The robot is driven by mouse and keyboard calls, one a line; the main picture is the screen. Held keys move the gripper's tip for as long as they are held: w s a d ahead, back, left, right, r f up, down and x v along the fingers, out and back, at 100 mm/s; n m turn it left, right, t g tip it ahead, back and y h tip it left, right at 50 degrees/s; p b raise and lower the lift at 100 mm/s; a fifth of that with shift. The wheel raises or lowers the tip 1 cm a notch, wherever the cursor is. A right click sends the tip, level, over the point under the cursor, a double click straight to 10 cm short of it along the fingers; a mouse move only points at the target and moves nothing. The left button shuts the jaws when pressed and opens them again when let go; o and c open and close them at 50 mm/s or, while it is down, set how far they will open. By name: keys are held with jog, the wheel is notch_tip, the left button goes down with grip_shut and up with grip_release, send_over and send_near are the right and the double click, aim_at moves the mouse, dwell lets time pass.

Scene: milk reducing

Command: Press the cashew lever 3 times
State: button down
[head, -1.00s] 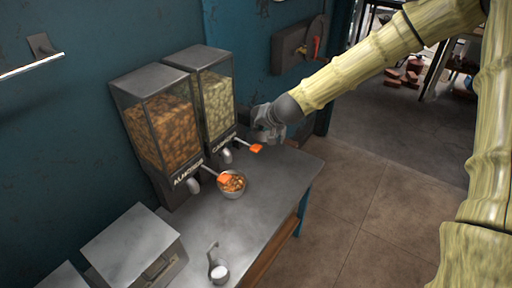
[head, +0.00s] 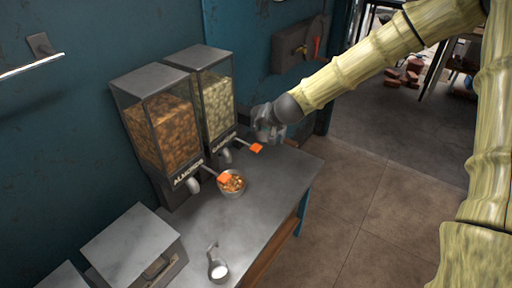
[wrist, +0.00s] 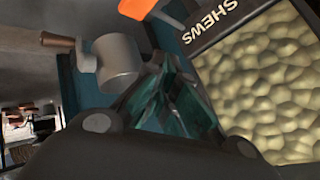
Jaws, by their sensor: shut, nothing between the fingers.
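The cashew dispenser (head: 217,98) is a clear box of pale nuts with a dark base, at the back of the counter. Its lever, with an orange tip (head: 257,148), sticks out from the front. In the wrist view the orange tip (wrist: 136,8) shows at the top edge, left of the label ending "SHEWS". The pale nuts (wrist: 262,75) fill the right side. My gripper (head: 270,134) is shut and empty, just above and right of the lever tip in the head view. I cannot tell if it touches the lever. A metal bowl (head: 233,191) with orange-brown pieces sits before the dispensers.
The almond dispenser (head: 160,128) stands at the left, its orange lever tip (head: 225,179) near the bowl. A small cup with white contents (head: 218,271) stands at the counter front. The counter (head: 228,225) is clear between cup and bowl. A wall-mounted box (head: 293,49) is behind.

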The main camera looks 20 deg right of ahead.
aim_at(255, 148)
dwell(0.4)
jog(key=w+a+r+n+t+y+p, duration=0.1)
jog(key=w+a+r+n+y+p, duration=0.3)
jog(key=n, duration=0.7)
jog(key=shift+s+d+f+n+g+y+p, duration=0.15)
jog(key=shift+s+d+n+g+p, duration=0.45)
jog(key=shift+n, duration=1.75)
jog(key=shift+s+d+r+n+g+y+p, duration=0.15)
jog(key=shift+s+n+g+p, duration=0.55)
jog(key=shift+n, duration=1.7)
jog(key=shift+s+d+f+n+g+y+p, duration=0.15)
jog(key=shift+s+d+n+g+p, duration=0.55)
jog(key=shift+n, duration=1.65)
jog(key=shift+s+a+f+b, duration=0.15)
jog(key=shift+s+a+b, duration=0.1)
jog(key=shift+s+b, duration=0.3)
notch_tip(255, 148, down, 8)
jog(key=b, duration=0.7)
jog(key=shift+f, duration=0.25)
jog(key=shift+f, duration=0.1)
